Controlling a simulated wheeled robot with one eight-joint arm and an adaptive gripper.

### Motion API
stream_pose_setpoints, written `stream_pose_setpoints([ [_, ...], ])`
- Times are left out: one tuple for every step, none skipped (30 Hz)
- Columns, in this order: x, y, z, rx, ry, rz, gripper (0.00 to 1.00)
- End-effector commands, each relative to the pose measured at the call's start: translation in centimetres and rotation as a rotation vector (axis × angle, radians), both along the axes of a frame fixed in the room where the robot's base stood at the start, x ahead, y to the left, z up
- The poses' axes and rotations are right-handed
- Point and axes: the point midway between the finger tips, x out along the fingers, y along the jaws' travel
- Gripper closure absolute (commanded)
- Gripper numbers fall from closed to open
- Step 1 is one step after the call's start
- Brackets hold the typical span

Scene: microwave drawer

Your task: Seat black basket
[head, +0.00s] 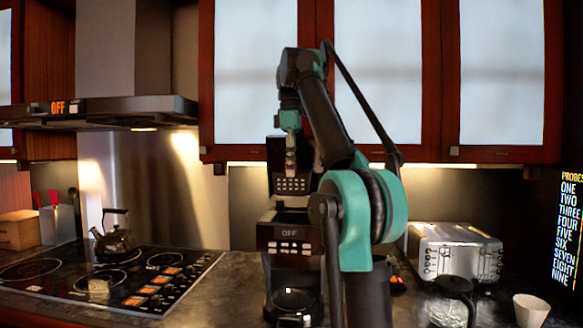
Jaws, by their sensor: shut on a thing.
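My gripper (291,160) points down above a black coffee maker and is shut. A black piece with rows of pale dots (291,186) shows right below the fingertips. It looks like the black basket, but a raised dark part behind it makes its outline hard to tell. The coffee maker (290,246) stands on the counter with an OFF display and several pale buttons. Its top looks open, just below the dotted piece. Whether the two touch cannot be told. A dark carafe (292,300) sits low in the machine. My arm hides the machine's right side.
A silver toaster (455,252) stands to the right, with a black-lidded vessel (453,290) and a white cup (531,310) in front. A cooktop (110,275) with a kettle (115,238) lies left. Cabinets (380,70) hang above. The counter between cooktop and coffee maker is clear.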

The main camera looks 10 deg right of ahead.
Motion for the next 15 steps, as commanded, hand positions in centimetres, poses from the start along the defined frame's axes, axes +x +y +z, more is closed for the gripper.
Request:
stream_pose_setpoints([
  [0.0, 0.0, 0.0, 0.0, 0.0, 0.0, 1.0],
  [0.0, -0.1, 0.0, 0.0, 0.0, 0.0, 1.0],
  [0.0, -0.1, 0.0, 0.001, 0.0, 0.0, 1.0],
  [0.0, -0.1, -0.1, 0.001, 0.0, 0.0, 1.0],
  [0.0, -0.1, -0.3, 0.001, 0.0, 0.0, 1.0],
  [0.0, -0.1, -0.5, 0.001, 0.0, 0.0, 1.0],
  [0.0, -0.1, -0.6, 0.001, 0.0, 0.0, 1.0],
  [0.0, -0.1, -0.8, 0.001, 0.0, 0.0, 1.0],
  [0.0, -0.1, -1.1, 0.001, 0.0, 0.0, 1.0],
  [0.0, -0.1, -1.4, 0.001, 0.0, 0.0, 1.0],
  [0.0, -0.1, -1.6, 0.001, 0.0, 0.0, 1.0],
  [0.0, -0.1, -2.0, 0.001, 0.0, 0.0, 1.0],
  [0.0, -0.1, -2.3, 0.001, 0.0, 0.0, 1.0],
  [0.0, -0.1, -2.6, 0.001, 0.0, 0.0, 1.0],
  [-0.1, -0.1, -3.0, 0.001, 0.0, 0.0, 1.0],
])
